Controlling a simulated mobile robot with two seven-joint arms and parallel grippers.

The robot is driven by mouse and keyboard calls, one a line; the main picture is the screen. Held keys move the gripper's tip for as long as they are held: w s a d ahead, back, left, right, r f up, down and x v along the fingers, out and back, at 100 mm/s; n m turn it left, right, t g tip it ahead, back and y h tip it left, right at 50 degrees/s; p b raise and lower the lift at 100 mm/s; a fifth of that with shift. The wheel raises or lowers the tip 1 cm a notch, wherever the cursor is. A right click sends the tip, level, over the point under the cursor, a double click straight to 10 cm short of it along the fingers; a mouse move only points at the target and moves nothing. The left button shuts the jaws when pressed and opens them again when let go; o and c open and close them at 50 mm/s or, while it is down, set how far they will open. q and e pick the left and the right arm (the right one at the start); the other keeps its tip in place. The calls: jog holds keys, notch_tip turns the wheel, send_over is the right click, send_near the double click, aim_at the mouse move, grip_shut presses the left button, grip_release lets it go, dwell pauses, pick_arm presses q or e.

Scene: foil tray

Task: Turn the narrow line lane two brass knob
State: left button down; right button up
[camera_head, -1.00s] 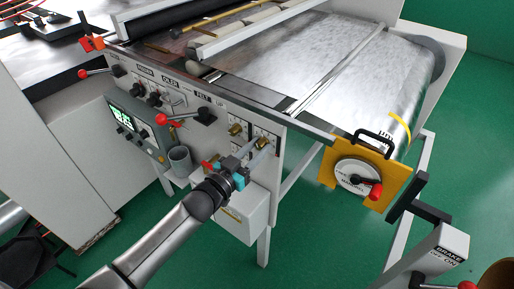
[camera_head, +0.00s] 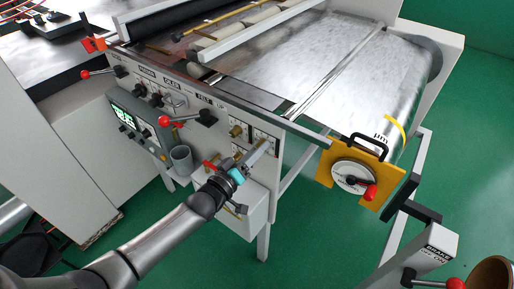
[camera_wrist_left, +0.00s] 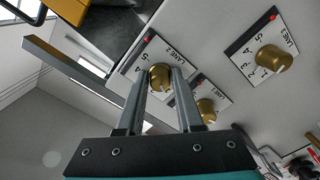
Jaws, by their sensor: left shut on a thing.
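My left gripper (camera_wrist_left: 161,82) is shut on a brass knob (camera_wrist_left: 159,76) on a white dial plate whose label looks like LANE 2. The fingers stand on either side of the knob and cover part of it and of the dial marks. In the head view the left gripper (camera_head: 262,146) reaches the right-hand dial at the panel's right end; the fingers hide most of that knob. A second brass knob (camera_wrist_left: 206,106) sits close beside it, and a third (camera_wrist_left: 272,59) is on a separate plate with a red mark. My right gripper is not in view.
The white panel (camera_head: 215,140) carries other knobs and red-tipped levers. A yellow plate with a dial (camera_head: 384,190) stands to the right. Green floor is open beyond.

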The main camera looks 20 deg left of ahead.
pick_arm(q)
jog(key=shift+n+b, duration=0.45)
jog(key=shift+n, duration=3.05)
jog(key=c, duration=0.5)
grip_release()
jog(key=shift+c, duration=0.2)
jog(key=shift+s, duration=0.1)
jog(key=v, duration=1.5)
jog(key=shift+p, duration=0.45)
jog(key=shift+r, duration=0.1)
